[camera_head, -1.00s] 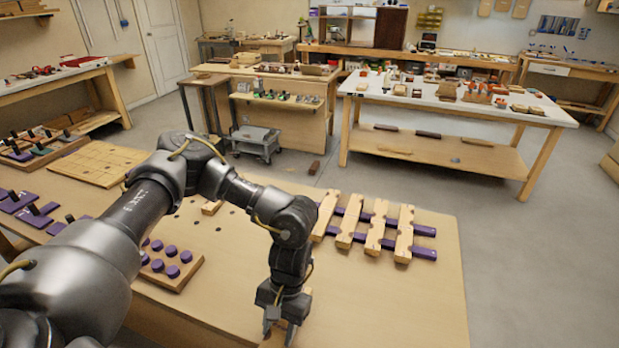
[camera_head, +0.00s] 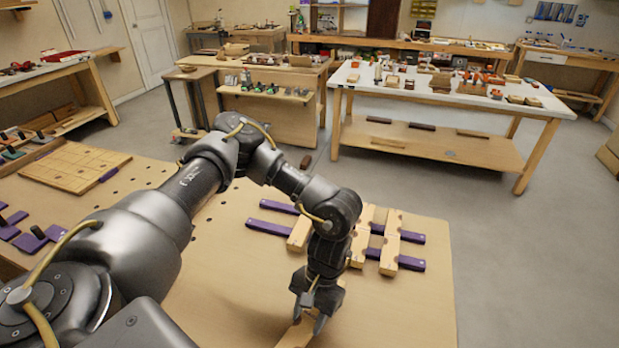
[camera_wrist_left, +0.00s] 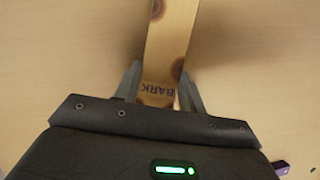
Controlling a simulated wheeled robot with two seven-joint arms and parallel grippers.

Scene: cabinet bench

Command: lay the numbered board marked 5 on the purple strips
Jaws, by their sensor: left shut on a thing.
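My left gripper (camera_head: 309,312) is shut on a light wooden board (camera_head: 297,334) near the front of the bench. The left wrist view shows this board (camera_wrist_left: 172,45) between the fingers (camera_wrist_left: 158,88), with the word "BARK" on it and dark round marks at its edges. No number is readable on it. Two purple strips (camera_head: 265,227) lie on the bench beyond the gripper, with several notched boards (camera_head: 391,243) across them. Their left ends are bare. My arm hides part of the strips and boards. My right gripper is out of view.
A grooved wooden panel (camera_head: 75,166) and purple pieces (camera_head: 33,240) with dark handles lie at the left of the bench. The bench top (camera_head: 410,305) is clear at the front right. A white-topped table (camera_head: 450,92) stands apart behind.

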